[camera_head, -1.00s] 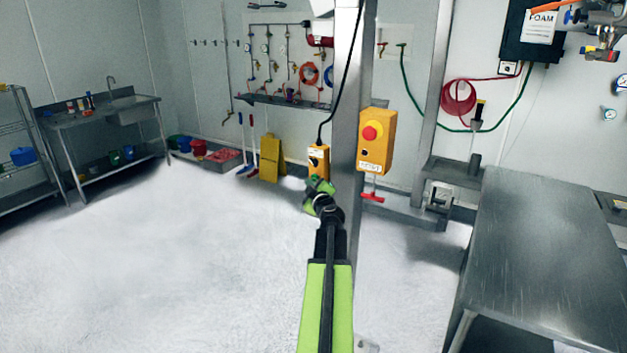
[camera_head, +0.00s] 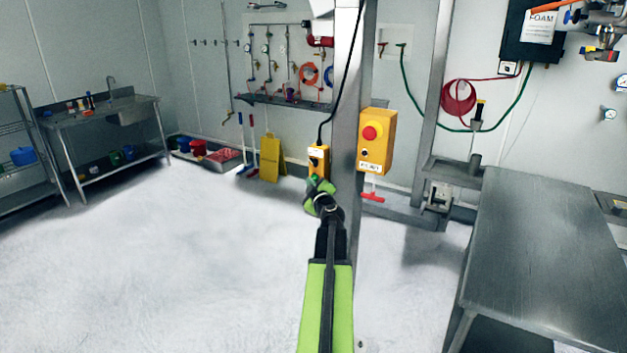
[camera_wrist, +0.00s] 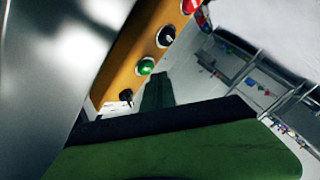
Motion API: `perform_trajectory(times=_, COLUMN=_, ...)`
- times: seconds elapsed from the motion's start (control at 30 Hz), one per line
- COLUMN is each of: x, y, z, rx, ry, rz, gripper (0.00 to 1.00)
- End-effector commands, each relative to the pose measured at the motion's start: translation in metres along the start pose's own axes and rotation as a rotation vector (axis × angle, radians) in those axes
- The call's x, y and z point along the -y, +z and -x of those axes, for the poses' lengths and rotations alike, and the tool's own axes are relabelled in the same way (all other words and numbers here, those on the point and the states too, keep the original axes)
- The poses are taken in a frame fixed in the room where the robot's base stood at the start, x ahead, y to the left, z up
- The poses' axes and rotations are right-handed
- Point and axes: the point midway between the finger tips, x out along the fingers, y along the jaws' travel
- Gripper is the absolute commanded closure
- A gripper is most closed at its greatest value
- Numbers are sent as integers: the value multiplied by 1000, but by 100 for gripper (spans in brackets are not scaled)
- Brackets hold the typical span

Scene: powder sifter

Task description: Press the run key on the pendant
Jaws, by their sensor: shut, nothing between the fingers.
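The pendant (camera_head: 318,160) is a small yellow box hanging on a black cable beside the steel post. In the wrist view its yellow face (camera_wrist: 128,62) runs diagonally, with a green key (camera_wrist: 146,66), a black knob (camera_wrist: 165,36) and a red button (camera_wrist: 190,6) at the top edge. No readable label shows which is the run key. My gripper (camera_head: 317,182) is shut and empty, just below the pendant in the head view. In the wrist view its green finger end (camera_wrist: 158,82) lies close by the green key. I cannot tell whether they touch.
The steel post (camera_head: 346,120) stands right beside the pendant. A larger yellow box with a red emergency button (camera_head: 375,140) is fixed to its right side. A steel table (camera_head: 545,250) stands at right. The floor at left is clear.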

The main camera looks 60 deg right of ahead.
Motion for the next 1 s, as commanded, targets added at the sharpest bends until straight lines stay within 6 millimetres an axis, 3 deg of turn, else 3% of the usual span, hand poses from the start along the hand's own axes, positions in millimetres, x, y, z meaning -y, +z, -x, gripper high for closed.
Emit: perform_trajectory(times=1.0, x=-6, y=5, z=-8, rx=0, ry=0, rz=0, gripper=100)
